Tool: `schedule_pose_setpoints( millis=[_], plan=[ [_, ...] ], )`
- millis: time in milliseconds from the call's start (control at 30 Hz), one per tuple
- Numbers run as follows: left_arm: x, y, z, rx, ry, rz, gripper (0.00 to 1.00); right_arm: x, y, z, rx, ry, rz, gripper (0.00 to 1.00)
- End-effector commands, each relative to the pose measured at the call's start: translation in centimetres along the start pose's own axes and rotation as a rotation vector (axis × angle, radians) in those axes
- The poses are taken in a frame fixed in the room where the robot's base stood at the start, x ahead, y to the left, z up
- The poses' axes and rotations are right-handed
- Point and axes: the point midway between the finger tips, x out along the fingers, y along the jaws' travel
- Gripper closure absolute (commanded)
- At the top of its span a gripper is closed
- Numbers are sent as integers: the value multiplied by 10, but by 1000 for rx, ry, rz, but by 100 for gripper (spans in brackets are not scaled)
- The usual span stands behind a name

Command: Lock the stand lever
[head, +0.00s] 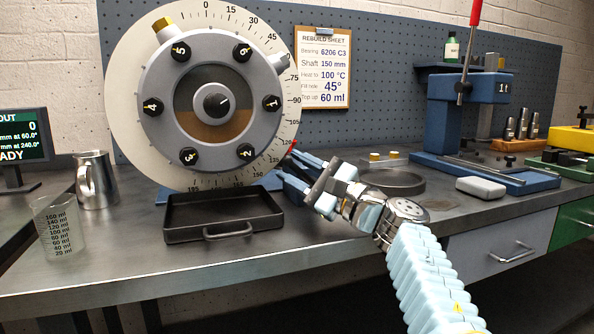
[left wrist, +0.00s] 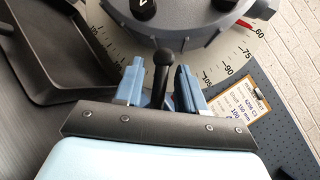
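The rotor stand holds a grey round housing (head: 172,75) in front of a white degree dial (head: 128,60). Its blue base (head: 268,183) shows low behind the tray. In the left wrist view the stand lever (left wrist: 163,60) is a dark stem with a black ball knob, standing between my fingers. My left gripper (left wrist: 160,88) has one blue finger on each side of the lever, with a narrow gap showing. In the head view my left gripper (head: 290,178) is at the lower right of the dial and hides the lever. My right gripper is not in view.
A black tray (head: 225,238) sits in front of the stand. A metal jug (head: 97,180) and a measuring beaker (head: 57,230) stand at left. A dark round dish (head: 395,182) and a blue press (head: 470,125) are at right. The front middle of the bench is clear.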

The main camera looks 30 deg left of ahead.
Motion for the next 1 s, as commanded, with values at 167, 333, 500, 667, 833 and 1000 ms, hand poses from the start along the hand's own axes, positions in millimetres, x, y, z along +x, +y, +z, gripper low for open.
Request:
schedule_pose_setpoints(
  millis=[167, 333, 500, 667, 833, 1000],
  plan=[
    [-8, 0, 0, -1, 1, -1, 61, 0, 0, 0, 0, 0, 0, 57],
    [-40, -3, 1, -2, 1, -4, 61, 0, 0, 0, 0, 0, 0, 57],
    [-83, -13, 11, -2, 1, -5, 61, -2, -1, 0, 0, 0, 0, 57],
    [-117, -21, 18, -2, 1, -4, 61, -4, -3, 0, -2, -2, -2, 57],
    [-139, -25, 22, -1, 0, -1, 61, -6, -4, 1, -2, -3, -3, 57],
    [-146, -26, 23, 1, 1, 0, 61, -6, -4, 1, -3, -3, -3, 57]
  ],
)
